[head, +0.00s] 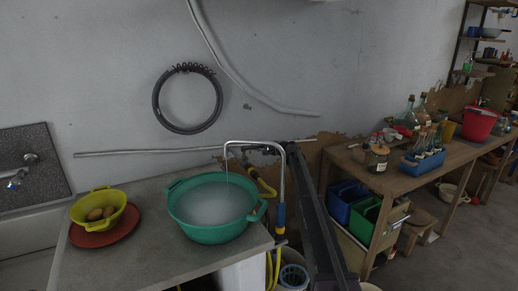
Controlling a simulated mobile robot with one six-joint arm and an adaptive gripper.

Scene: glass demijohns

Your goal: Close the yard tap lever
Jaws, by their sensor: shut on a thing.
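The yard tap has a bent metal pipe (281,178) that arches over a green tub (211,232). A thin stream seems to fall from its spout into the cloudy water in the tub. A blue and yellow fitting (281,216) sits low on the pipe. A yellow piece (262,181), which seems to be the tap lever, slants beside the pipe. My gripper (250,158) is at the end of my dark arm, behind the arch and by the upper end of the yellow piece. It is shut on what seems to be this lever; the contact is small and partly hidden.
A yellow colander (98,207) with round brown items stands on a red plate (104,232) on the counter (150,258). A wooden bench (456,163) with bottles, a blue crate (422,165) and a red bucket (480,124) is at right. Yellow hose (269,268) hangs below the tap.

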